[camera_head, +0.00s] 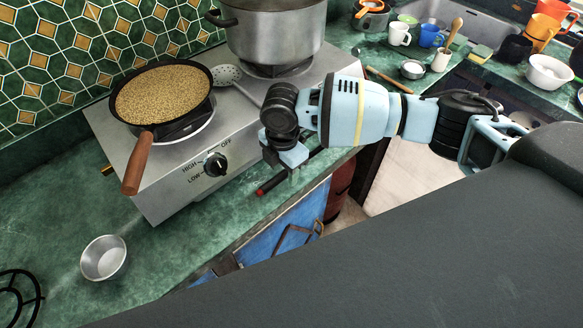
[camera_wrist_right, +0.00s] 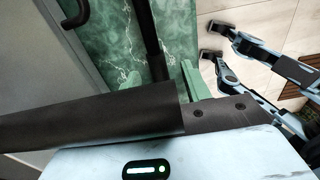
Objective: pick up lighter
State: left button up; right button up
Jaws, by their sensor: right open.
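The lighter is a thin dark rod with a red end (camera_head: 262,191). It lies on the green counter along the front of the hotplate. My right gripper (camera_head: 285,172) points down right over it, close to its red end; I cannot tell whether it touches it. The gripper is open, and its body hides part of the rod. In the right wrist view a slim black rod (camera_wrist_right: 146,40), probably the lighter, stands out against the green counter, beyond the dark gripper parts. My left gripper does not show in the head view.
The steel hotplate (camera_head: 160,185) stands close behind my right gripper. It carries a pan of grain (camera_head: 163,94) with a wooden handle, and a big pot (camera_head: 275,35). A small metal bowl (camera_head: 103,258) is on the counter at left. The counter's front edge is close by.

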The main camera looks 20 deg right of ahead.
jog(key=shift+c, duration=0.5)
grip_shut()
jog(key=shift+r, duration=0.1)
jog(key=shift+r, duration=0.45)
jog(key=r, duration=0.1)
jog(key=a+r, duration=0.1)
jog(key=shift+s+r, duration=0.3)
jog(key=shift+s, duration=0.05)
jog(key=s+a+r, duration=0.1)
jog(key=s+a, duration=0.9)
jog(key=a, duration=0.1)
jog(key=shift+r, duration=0.15)
jog(key=shift+w, duration=0.1)
